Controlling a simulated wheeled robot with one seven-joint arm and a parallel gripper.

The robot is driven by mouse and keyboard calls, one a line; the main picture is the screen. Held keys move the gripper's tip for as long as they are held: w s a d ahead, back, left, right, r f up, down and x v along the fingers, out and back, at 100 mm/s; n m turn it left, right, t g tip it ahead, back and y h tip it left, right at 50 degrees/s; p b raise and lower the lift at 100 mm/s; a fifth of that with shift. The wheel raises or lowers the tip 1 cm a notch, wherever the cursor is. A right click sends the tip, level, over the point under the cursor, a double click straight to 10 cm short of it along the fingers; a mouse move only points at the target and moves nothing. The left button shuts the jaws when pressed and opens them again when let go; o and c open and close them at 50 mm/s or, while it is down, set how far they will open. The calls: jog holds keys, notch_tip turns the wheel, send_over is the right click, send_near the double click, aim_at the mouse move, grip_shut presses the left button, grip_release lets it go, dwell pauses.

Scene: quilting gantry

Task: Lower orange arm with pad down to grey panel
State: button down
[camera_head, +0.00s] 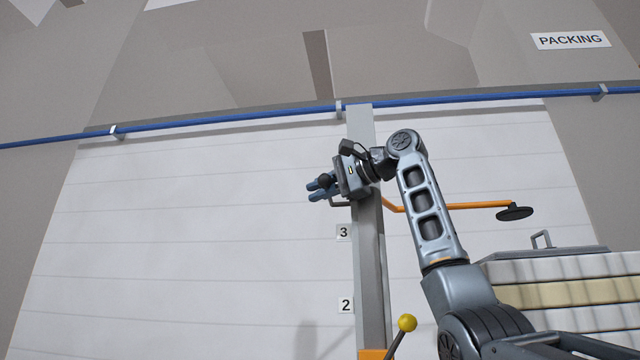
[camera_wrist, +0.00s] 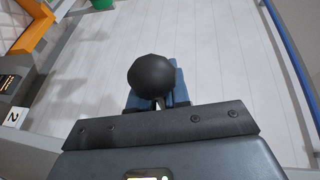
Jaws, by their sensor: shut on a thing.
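The orange arm (camera_head: 460,206) reaches right from the grey upright post (camera_head: 369,260), with a round black pad (camera_head: 514,212) under its far end. A grey panel (camera_head: 515,254) with a small handle (camera_head: 541,239) lies below and right of the pad; a gap shows between them. My gripper (camera_head: 320,188) is left of the post, near its top, with its blue fingers shut on a black ball knob (camera_wrist: 155,76). How the knob joins the orange arm is hidden.
Cream padded layers (camera_head: 560,292) are stacked under the grey panel. A blue rail (camera_head: 230,121) crosses the back. A yellow-knobbed lever (camera_head: 407,322) stands at the post's near end. Number tags "3" (camera_head: 343,232) and "2" (camera_head: 346,305) sit beside the post. The white lined surface (camera_head: 200,240) at left is clear.

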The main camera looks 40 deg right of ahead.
notch_tip(320, 180, down, 13)
jog(key=b, duration=0.6)
jog(key=shift+a+f, duration=0.15)
jog(key=shift+a, duration=0.2)
jog(key=c, duration=1.5)
grip_release()
jog(key=shift+c, duration=0.2)
jog(key=o, duration=0.3)
jog(key=shift+o, duration=0.2)
jog(key=b+v, duration=0.1)
jog(key=v, duration=0.6)
jog(key=shift+s, duration=0.4)
jog(key=shift+d, duration=0.1)
